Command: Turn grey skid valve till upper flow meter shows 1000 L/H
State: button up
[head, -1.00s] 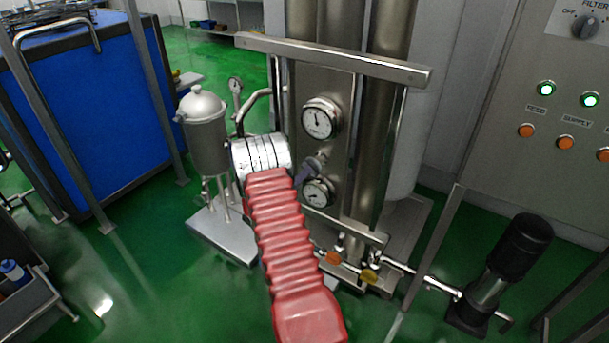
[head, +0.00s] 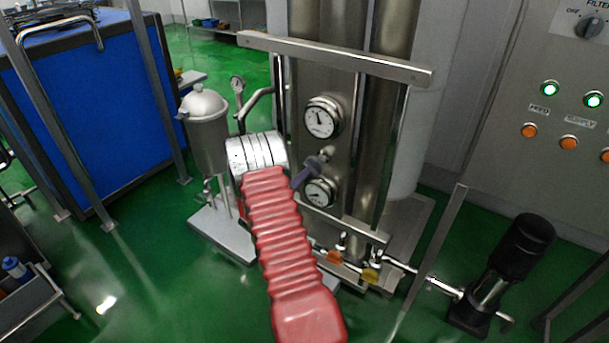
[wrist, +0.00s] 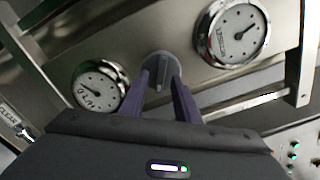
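The grey skid valve (wrist: 163,68) is a round knob with a raised bar, on the steel panel between two round dials. In the head view the valve (head: 321,160) sits between the upper flow meter (head: 322,118) and the lower flow meter (head: 320,192). The larger dial on the right in the wrist view (wrist: 235,32) matches the upper meter; the smaller one (wrist: 99,89) matches the lower. My gripper (wrist: 162,78) has its purple fingers apart on either side of the valve's bar; contact cannot be told. The meters' numbers are too small to read surely.
A steel rail (head: 335,60) crosses above the dials. A steel tank (head: 204,132) stands left of the skid. A black pump (head: 522,248) and a control panel (head: 560,100) are on the right. Orange and yellow valve handles (head: 370,275) sit low on the skid.

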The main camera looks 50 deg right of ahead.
jog(key=s+a, duration=0.1)
jog(key=a, duration=1)
jog(key=shift+a, duration=0.3)
